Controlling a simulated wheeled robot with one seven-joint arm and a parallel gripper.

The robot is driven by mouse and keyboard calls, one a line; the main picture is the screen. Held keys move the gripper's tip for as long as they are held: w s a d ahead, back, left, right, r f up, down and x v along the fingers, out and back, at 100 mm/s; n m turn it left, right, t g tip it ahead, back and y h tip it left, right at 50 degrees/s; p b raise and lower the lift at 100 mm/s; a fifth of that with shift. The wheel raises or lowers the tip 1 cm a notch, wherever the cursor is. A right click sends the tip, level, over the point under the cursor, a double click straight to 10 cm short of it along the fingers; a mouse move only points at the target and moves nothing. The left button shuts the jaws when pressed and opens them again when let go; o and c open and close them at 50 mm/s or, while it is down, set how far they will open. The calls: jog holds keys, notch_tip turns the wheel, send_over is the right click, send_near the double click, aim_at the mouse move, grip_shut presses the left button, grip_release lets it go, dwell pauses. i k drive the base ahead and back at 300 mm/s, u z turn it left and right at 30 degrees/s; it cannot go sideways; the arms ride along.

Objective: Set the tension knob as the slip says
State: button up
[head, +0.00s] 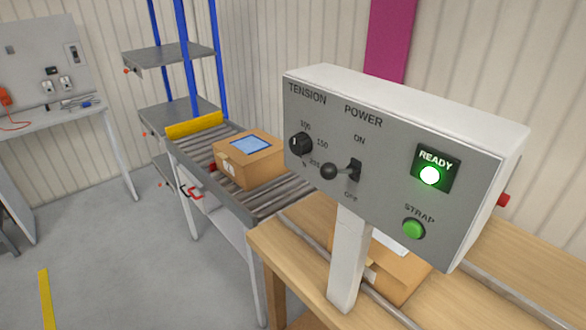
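The tension knob (300,143) is a small black dial at the left of a grey control panel (385,190), under the word TENSION. The marks 100, 150 and 200 stand around its right side, with an N below. A pale mark shows on the knob's face, but I cannot tell which number it points to. A white paper (389,242) lies on the carton behind the panel's post, partly hidden, with no writing readable. I cannot tell whether it is the slip. My gripper is not in view.
The panel also has a power lever (353,169) with a black ball, a lit READY lamp (429,175) and a green STRAP button (414,229). A carton (248,160) with a blue-faced label sits on the roller conveyor (222,186).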

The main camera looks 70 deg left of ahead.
aim_at(299, 144)
jog(key=u, duration=2.3)
jog(key=k, duration=0.5)
jog(key=u, duration=0.85)
jog(key=i, duration=0.6)
jog(key=z, duration=0.2)
